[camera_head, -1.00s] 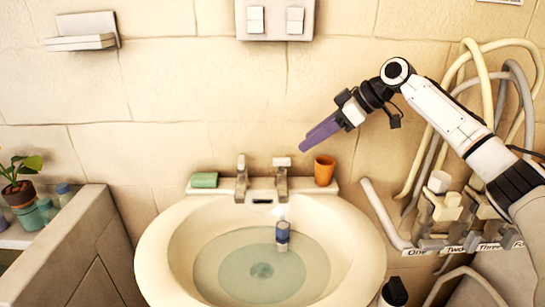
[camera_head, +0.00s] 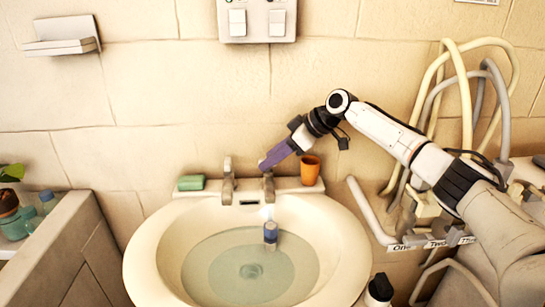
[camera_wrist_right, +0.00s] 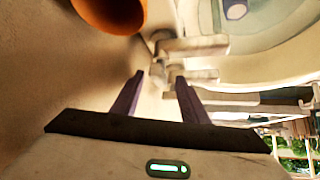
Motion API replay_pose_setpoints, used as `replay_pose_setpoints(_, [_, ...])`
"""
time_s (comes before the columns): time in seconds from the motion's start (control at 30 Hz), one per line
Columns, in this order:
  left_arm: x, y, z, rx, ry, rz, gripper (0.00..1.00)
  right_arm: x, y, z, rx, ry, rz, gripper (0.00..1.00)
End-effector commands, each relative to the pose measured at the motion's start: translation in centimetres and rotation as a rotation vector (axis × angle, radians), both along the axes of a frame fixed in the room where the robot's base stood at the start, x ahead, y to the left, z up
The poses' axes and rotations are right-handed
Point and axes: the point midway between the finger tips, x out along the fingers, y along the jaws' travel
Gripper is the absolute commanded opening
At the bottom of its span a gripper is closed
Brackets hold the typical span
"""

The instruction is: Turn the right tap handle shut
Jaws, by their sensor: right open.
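The right tap (camera_head: 268,190) stands at the back of the washbasin, its top partly hidden behind my right gripper. A pale stream shows below it. My right gripper (camera_head: 263,165) has purple fingers and points down and left at the top of this tap. In the right wrist view the gripper (camera_wrist_right: 159,88) is open, and the right tap (camera_wrist_right: 192,46) shows just beyond the fingertips; nothing is held. I cannot tell whether a finger touches the handle. The left tap (camera_head: 228,183) stands beside it. My left gripper is not in view.
An orange cup (camera_head: 310,170) stands close right of the right tap; it also shows in the right wrist view (camera_wrist_right: 125,14). Green soap (camera_head: 191,182) lies left of the taps. A blue item (camera_head: 270,233) is in the basin (camera_head: 145,262) water. Hoses (camera_head: 465,95) hang at right.

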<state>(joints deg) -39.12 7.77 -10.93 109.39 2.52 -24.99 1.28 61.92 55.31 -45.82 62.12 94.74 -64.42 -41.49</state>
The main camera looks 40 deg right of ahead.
Motion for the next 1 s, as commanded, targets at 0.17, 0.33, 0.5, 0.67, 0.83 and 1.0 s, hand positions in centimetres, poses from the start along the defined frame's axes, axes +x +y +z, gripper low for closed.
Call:
replay_pose_setpoints(0.17, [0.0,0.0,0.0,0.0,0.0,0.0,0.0,0.0,0.0,0.0,0.0,0.0,0.0,0.2])
replay_pose_setpoints(0.33, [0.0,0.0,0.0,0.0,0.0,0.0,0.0,0.0,0.1,0.0,0.001,0.001,0.001,0.0])
replay_pose_setpoints(0.5, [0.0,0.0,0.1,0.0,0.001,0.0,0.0,-0.1,0.2,0.0,0.002,0.002,-0.001,0.0])
replay_pose_setpoints(0.67, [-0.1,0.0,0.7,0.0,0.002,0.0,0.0,-0.2,0.3,0.1,0.002,0.004,-0.032,0.0])
replay_pose_setpoints(0.83, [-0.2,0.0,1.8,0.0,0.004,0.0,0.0,-0.3,0.6,0.1,0.002,0.006,-0.115,0.0])
replay_pose_setpoints(1.0, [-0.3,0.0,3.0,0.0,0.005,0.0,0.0,-0.3,0.9,0.2,0.002,0.004,-0.25,0.0])
